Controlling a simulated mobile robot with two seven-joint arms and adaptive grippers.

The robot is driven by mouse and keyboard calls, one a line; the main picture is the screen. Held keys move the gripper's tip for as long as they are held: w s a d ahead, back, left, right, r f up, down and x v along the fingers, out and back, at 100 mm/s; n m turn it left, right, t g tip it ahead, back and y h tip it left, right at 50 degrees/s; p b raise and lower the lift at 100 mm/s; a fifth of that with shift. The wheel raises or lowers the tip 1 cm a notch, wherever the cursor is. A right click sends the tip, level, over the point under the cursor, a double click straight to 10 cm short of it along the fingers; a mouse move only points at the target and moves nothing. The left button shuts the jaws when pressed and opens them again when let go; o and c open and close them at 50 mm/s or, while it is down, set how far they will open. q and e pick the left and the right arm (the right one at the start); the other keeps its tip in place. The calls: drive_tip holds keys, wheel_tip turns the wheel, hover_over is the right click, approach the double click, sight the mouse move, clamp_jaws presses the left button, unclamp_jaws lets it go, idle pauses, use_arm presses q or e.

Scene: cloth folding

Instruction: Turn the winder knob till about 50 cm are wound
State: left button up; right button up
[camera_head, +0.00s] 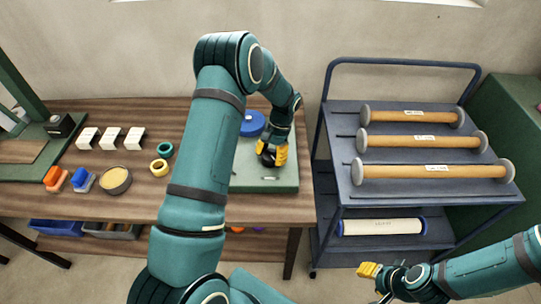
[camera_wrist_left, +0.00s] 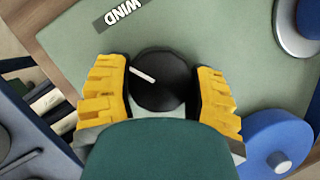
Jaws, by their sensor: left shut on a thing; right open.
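The black winder knob (camera_wrist_left: 160,82), with a white pointer line, sits on the green winder board (camera_wrist_left: 225,45) beside a label reading "WIND". My left gripper (camera_head: 272,156) is over the board in the head view. In the left wrist view its yellow fingers (camera_wrist_left: 163,95) are on both sides of the knob, shut on it. A blue round spool (camera_wrist_left: 275,145) is on the board; it also shows in the head view (camera_head: 252,123), partly behind my left arm. My right gripper (camera_head: 376,276) is open and empty at the lower right, away from the board. No wound length can be read.
A blue cart (camera_head: 345,190) holding several rolls stands right of the table. On the wooden table (camera_head: 135,205) are white blocks (camera_head: 111,138), a bowl (camera_head: 116,180), tape rings (camera_head: 160,166) and orange and blue items (camera_head: 70,180). Bare wood lies along the front edge.

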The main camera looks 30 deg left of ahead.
use_arm(q)
drive_tip(key=o, duration=1.2)
drive_tip(key=shift+o, duration=0.2)
drive_tip(key=v, duration=1.2)
